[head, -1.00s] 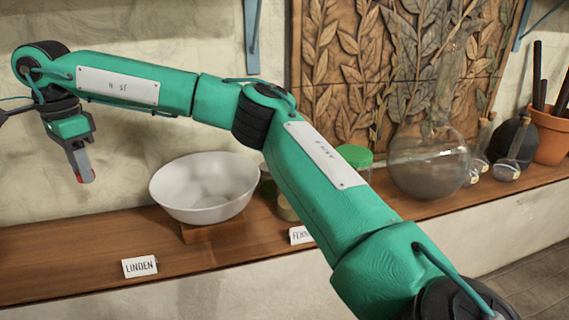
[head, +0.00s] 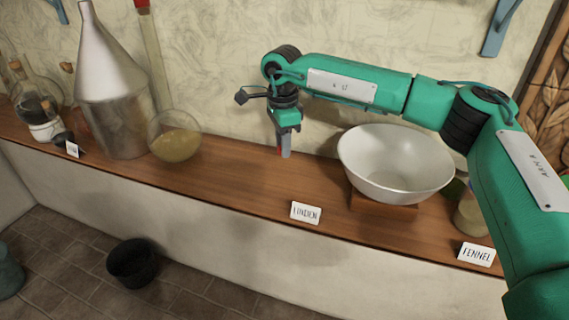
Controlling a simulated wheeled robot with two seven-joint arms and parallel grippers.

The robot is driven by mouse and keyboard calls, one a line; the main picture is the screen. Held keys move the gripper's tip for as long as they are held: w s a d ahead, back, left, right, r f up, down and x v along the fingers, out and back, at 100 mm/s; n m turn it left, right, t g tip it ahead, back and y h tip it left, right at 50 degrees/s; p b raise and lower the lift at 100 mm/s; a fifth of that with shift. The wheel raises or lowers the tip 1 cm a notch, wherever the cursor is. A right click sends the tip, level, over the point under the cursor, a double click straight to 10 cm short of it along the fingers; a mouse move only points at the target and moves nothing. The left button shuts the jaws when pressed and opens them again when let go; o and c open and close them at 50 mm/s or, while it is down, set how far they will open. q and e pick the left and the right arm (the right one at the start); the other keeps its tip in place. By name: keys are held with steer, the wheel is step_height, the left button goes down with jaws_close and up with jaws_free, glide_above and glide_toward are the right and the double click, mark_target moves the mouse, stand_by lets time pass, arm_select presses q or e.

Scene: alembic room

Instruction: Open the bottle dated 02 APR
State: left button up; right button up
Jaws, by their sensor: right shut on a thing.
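No date reading 02 APR is legible in the head view. Corked glass bottles (head: 38,100) stand at the far left of the shelf, with a small unreadable tag (head: 72,149) beside them. My right gripper (head: 286,151) points down above the shelf, left of the white bowl and well right of the bottles. My left gripper is not in view.
The wooden shelf (head: 235,178) bears a tall metal cone vessel (head: 113,105), a round flask (head: 174,142) with yellowish liquid, a white bowl (head: 395,165), a LINDEN card (head: 305,212) and a FENNEL card (head: 476,254). A black bucket (head: 133,263) stands on the floor.

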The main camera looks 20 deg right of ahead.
mark_target(283, 178)
step_height(283, 178, down, 4)
steer(key=shift+r+p, duration=0.1)
steer(key=shift+p, duration=0.2)
step_height(283, 178, down, 4)
steer(key=shift+r+p, duration=0.15)
steer(key=shift+p, duration=0.4)
steer(key=shift+f, duration=0.35)
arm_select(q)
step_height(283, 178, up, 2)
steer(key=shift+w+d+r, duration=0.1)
arm_select(e)
steer(key=shift+f+b, duration=0.25)
steer(key=shift+b, duration=0.05)
steer(key=o, duration=1.1)
steer(key=shift+r, duration=0.1)
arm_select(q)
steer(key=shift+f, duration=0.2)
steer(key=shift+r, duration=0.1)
arm_select(e)
steer(key=shift+r, duration=0.1)
